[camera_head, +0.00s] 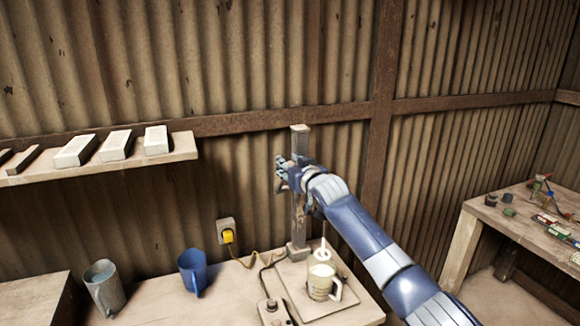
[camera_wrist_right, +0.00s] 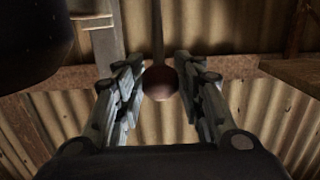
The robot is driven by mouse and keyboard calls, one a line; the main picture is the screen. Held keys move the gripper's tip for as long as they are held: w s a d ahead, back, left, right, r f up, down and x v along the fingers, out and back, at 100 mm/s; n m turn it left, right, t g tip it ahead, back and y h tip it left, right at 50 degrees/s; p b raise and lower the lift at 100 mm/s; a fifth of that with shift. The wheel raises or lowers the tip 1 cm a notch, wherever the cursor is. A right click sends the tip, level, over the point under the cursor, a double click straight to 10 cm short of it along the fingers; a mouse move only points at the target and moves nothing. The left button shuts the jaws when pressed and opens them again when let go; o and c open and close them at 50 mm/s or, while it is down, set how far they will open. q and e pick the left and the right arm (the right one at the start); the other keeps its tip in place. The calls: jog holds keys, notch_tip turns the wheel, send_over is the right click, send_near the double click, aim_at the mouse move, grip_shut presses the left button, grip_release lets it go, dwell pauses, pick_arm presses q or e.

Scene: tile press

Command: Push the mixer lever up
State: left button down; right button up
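The mixer stand (camera_head: 298,215) is an upright post on a wooden base at the table's back, with a rod reaching down to a mug (camera_head: 320,281) on the base. My right gripper (camera_head: 281,172) is beside the upper post in the head view, and my forearm hides part of the mixer there. In the right wrist view a round brown knob (camera_wrist_right: 160,83), seemingly the lever's end, lies between the open fingers of my right gripper (camera_wrist_right: 160,92). I cannot tell if the fingers touch it. My left gripper is out of view.
A grey jug (camera_head: 104,288) and a blue jug (camera_head: 193,272) stand on the table at left. A yellow plug (camera_head: 229,236) sits in the wall socket. A switch box (camera_head: 271,310) lies near the base. A shelf (camera_head: 180,150) holds several blocks; another table (camera_head: 510,222) stands right.

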jog(key=shift+s+f, duration=0.1)
jog(key=shift+f, duration=0.05)
jog(key=shift+s+d, duration=0.15)
jog(key=shift+s, duration=0.2)
jog(key=v, duration=1.1)
